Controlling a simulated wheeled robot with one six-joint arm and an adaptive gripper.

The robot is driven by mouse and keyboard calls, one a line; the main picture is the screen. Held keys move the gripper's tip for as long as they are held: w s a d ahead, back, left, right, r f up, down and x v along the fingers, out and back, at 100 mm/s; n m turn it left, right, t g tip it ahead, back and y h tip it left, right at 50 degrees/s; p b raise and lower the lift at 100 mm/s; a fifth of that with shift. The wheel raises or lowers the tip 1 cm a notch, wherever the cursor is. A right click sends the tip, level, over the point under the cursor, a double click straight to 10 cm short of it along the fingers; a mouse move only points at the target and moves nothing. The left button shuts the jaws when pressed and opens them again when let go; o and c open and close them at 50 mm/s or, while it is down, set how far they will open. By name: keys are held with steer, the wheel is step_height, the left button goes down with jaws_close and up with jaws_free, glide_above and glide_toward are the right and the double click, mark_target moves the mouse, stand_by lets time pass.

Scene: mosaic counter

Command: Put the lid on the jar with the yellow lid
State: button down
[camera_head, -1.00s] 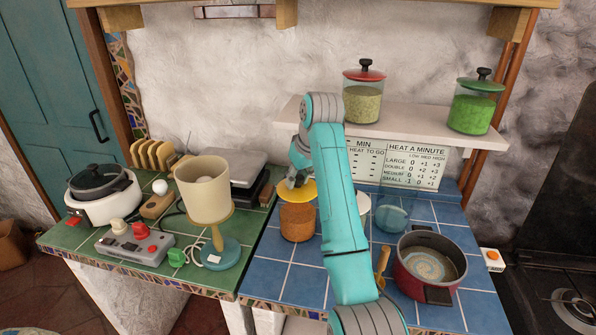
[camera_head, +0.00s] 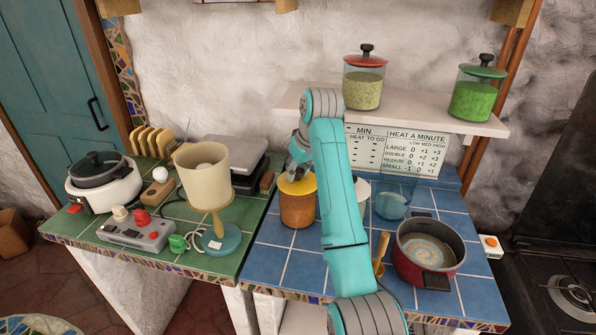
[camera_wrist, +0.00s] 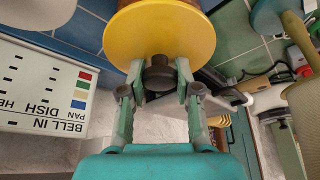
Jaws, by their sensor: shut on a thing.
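The yellow lid (camera_head: 297,184) sits level at the mouth of the jar with orange-brown contents (camera_head: 298,210), on the blue tiles. I cannot tell whether the lid rests fully on the rim or hovers slightly above it. My gripper (camera_head: 296,170) is over the lid, partly hidden by my arm. In the wrist view, my gripper (camera_wrist: 160,74) is shut on the lid's dark knob (camera_wrist: 159,76), one finger on each side. The yellow lid (camera_wrist: 160,35) fills the top middle there and hides most of the jar.
A red pot (camera_head: 429,255) stands at right, near a wooden spoon (camera_head: 380,254). A clear blue glass container (camera_head: 391,203) is right of my arm. A cream lamp-like stand (camera_head: 205,180) is close on the left. The shelf (camera_head: 415,119) holds red-lidded and green-lidded jars.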

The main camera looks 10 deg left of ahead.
steer(key=shift+f, duration=0.5)
stand_by(0.9)
steer(key=shift+c, duration=1.2)
jaws_free()
steer(key=shift+r, duration=3.5)
steer(key=shift+s, duration=0.1)
